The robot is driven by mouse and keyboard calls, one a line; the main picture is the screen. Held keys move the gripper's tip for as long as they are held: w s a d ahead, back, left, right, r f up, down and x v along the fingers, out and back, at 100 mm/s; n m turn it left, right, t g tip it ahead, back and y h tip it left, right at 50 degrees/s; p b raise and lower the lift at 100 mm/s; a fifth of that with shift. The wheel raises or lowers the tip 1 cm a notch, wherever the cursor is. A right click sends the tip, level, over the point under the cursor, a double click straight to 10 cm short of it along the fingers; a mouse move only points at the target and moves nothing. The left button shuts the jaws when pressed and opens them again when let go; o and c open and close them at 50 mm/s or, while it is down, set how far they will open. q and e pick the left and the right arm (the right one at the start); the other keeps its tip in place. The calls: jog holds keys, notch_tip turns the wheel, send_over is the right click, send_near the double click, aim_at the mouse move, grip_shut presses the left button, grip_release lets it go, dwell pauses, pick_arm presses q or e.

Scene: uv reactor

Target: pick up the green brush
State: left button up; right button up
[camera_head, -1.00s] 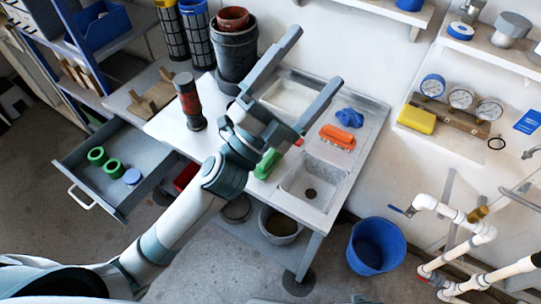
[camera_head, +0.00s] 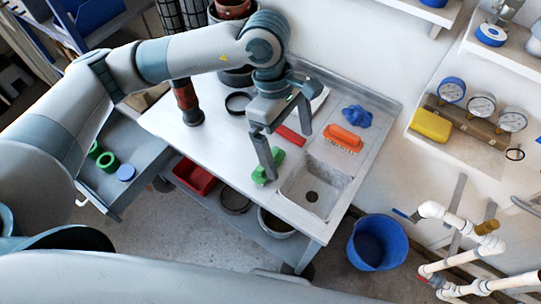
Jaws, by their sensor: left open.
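The green brush (camera_head: 258,175) lies on the pale sink counter (camera_head: 215,165), just left of the sink basin. My left gripper (camera_head: 288,155) is open above the counter and points down. One finger overlaps the brush in the picture and hides its middle; the other finger is up and to the right of it. Nothing is between the fingers. I cannot tell whether the near finger touches the brush. My right gripper is not in view.
A red object (camera_head: 291,135), an orange brush (camera_head: 343,139) and a blue cloth-like item (camera_head: 356,116) lie behind the sink basin (camera_head: 316,188). A dark red and black cylinder (camera_head: 187,103) stands on the counter's left. A blue bucket (camera_head: 376,243) stands on the floor.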

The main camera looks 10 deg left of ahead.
pick_arm(q)
jog(key=w+a+t+y, duration=0.1)
jog(key=w+a+y, duration=0.1)
jog(key=w+a, duration=0.3)
jog(key=shift+a+r+t+y, duration=0.3)
jog(key=shift+a+r+y, duration=0.1)
jog(key=shift+a, duration=0.05)
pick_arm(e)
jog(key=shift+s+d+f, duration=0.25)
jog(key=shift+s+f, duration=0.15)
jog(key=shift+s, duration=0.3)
pick_arm(q)
notch_tip(320, 180, down, 12)
jog(key=p, duration=0.5)
jog(key=shift+r, duration=0.25)
jog(key=shift+f, duration=0.4)
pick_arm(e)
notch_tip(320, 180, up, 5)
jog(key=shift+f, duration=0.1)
